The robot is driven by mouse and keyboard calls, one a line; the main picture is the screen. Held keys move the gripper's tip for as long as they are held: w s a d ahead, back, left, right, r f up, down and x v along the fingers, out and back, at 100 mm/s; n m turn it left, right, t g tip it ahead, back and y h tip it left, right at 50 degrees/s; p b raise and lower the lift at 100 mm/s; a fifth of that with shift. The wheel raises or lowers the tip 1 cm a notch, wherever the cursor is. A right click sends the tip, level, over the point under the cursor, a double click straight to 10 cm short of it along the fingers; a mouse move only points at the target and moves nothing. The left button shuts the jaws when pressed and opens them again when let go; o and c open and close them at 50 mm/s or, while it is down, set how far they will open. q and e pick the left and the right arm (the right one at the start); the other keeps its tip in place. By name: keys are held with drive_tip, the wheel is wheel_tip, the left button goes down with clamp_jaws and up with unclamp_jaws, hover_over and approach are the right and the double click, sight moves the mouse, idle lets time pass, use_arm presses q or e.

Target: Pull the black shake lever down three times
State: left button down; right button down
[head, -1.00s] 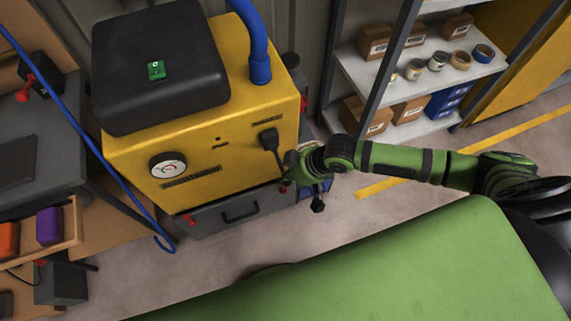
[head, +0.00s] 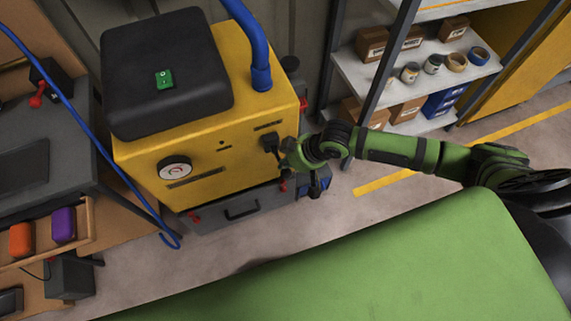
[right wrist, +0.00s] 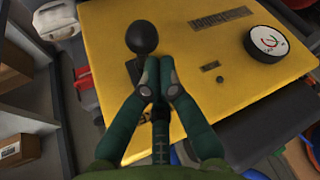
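The black shake lever (head: 269,142) is on the front of the yellow machine (head: 215,165), near its right edge. In the right wrist view its round black knob (right wrist: 141,38) stands just past my fingertips, slightly to their left. A dark plate (right wrist: 134,70) behind it is partly covered by a finger. My right gripper (head: 287,162) is at the machine's front, beside the lever. My left gripper is out of view.
A round gauge (head: 175,168) is on the same front, with a grey drawer (head: 225,208) below. A blue hose (head: 257,55) rises from the machine's top. Shelving (head: 420,75) stands at the right, a workbench (head: 40,150) at the left. A large green surface (head: 350,255) fills the foreground.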

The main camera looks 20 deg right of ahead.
drive_tip(key=shift+w+r+p, duration=0.15)
drive_tip(key=shift+r+p, duration=0.15)
drive_tip(key=shift+r, duration=0.2)
drive_tip(key=r+p, duration=0.1)
drive_tip(key=w+r+p, duration=0.1)
drive_tip(key=r, duration=0.1)
drive_tip(key=r+p, duration=0.1)
drive_tip(key=p, duration=0.1)
drive_tip(key=shift+w+r, duration=0.35)
drive_tip(key=shift+f, duration=0.1)
idle(0.6)
